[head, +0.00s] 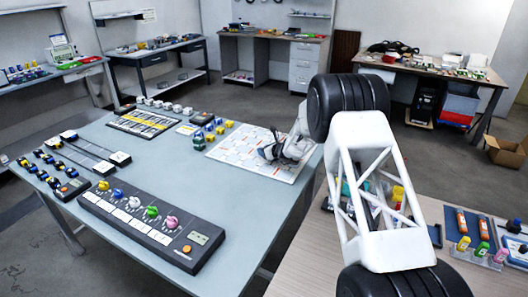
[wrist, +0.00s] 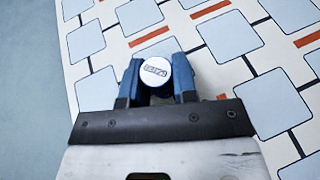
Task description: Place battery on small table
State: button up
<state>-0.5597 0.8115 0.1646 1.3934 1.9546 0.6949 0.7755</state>
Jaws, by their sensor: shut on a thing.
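My gripper (wrist: 156,84) is shut on a round thing with a white, printed end, which I take to be the battery (wrist: 154,71). Its blue fingers sit on either side of it, and its lower part is hidden between them. In the head view my gripper (head: 279,152) is over the patterned white board (head: 238,140) on the blue-grey table (head: 190,150). The battery is too small to make out there. I cannot tell whether it touches the board. I cannot tell which surface is the small table.
A dark panel with coloured knobs (head: 150,222) lies at the table's front. Blue and yellow parts (head: 205,130) stand left of the board. A wooden desk (head: 300,240) on the right holds colored tubes (head: 483,250). The table's middle is clear.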

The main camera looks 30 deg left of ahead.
jog(key=shift+f, duration=0.2)
jog(key=o, duration=0.9)
jog(key=shift+r, duration=0.15)
jog(key=shift+v, duration=6)
